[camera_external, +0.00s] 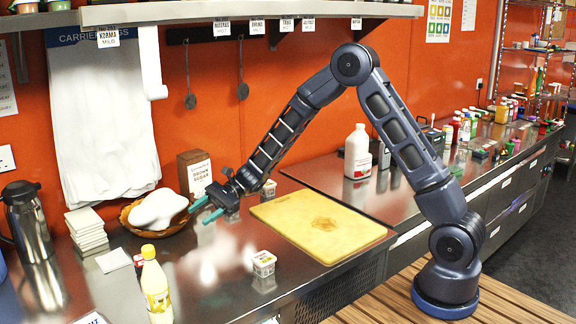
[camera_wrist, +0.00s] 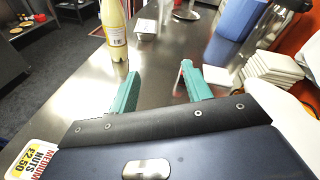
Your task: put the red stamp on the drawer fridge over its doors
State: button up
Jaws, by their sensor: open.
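My gripper (camera_external: 204,211) is open and empty above the steel counter, left of the yellow board, its teal fingers pointing down-left. In the wrist view the two fingers (camera_wrist: 160,72) stand apart with bare steel between them. A small dark-red item (camera_external: 139,262) stands behind the yellow bottle on the counter, mostly hidden; I cannot tell if it is the red stamp. A reddish edge (camera_wrist: 181,73) shows beside the right finger in the wrist view, too small to name. A steel unit with drawer fronts (camera_external: 512,186) runs along the right; I cannot tell if it is the drawer fridge.
A yellow bottle (camera_external: 156,286), a steel flask (camera_external: 29,226), a stack of white tiles (camera_external: 86,228) and a basket (camera_external: 131,214) with a white lump stand around the left counter. A yellow board (camera_external: 318,226) and a small tub (camera_external: 263,264) lie to the right.

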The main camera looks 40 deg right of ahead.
jog(key=s+d+r+n+h, duration=0.4)
jog(key=s+d+r, duration=0.3)
jog(key=d+r, duration=0.25)
jog(key=s+d+r+n+t+h, duration=0.2)
jog(key=s+d+r+h, duration=0.1)
jog(key=s+d, duration=0.5)
jog(key=s+d+r+n+t+h, duration=0.2)
jog(key=s+d, duration=0.7)
jog(key=d, duration=0.6)
jog(key=s+d+r+n+t+h, duration=0.3)
jog(key=s+d+h, duration=0.3)
jog(key=s+d, duration=0.3)
jog(key=d, duration=0.3)
jog(key=shift+d+r+n, duration=0.15)
jog(key=shift+r+n, duration=0.15)
jog(key=shift+n, duration=0.1)
jog(key=shift+o, duration=0.4)
jog(key=shift+s+d+t, duration=0.1)
jog(key=shift+d+t, duration=0.15)
jog(key=shift+t, duration=0.05)
jog(key=shift+a, duration=0.1)
